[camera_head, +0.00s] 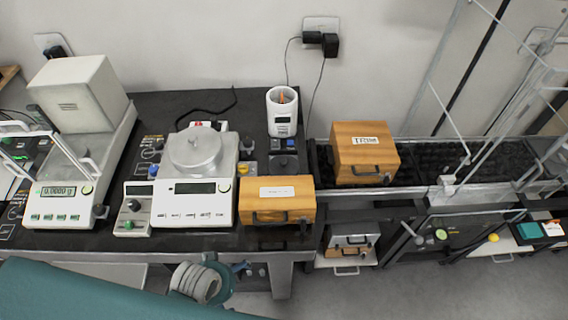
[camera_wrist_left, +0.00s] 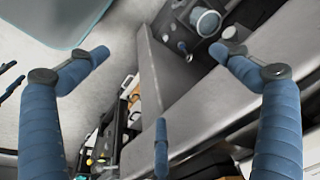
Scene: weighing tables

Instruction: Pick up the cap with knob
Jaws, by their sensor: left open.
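The cap with knob (camera_head: 196,150) is a round silver-grey lid with a small knob on top. It sits upright on the pan of the middle white balance (camera_head: 194,215) in the head view. My left gripper (camera_head: 240,268) is partly seen low in the head view, in front of the table edge and below the balance, well apart from the cap. In the left wrist view the blue fingers of my left gripper (camera_wrist_left: 160,55) are spread with nothing between them. I cannot make out the cap there. My right gripper is not in view.
A wooden box (camera_head: 285,208) stands right of the balance, with a white cup (camera_head: 282,112) behind it. A larger balance (camera_head: 62,205) stands at left. Another wooden box (camera_head: 366,145) sits further right. The dark table (camera_head: 160,105) has bare room behind the middle balance.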

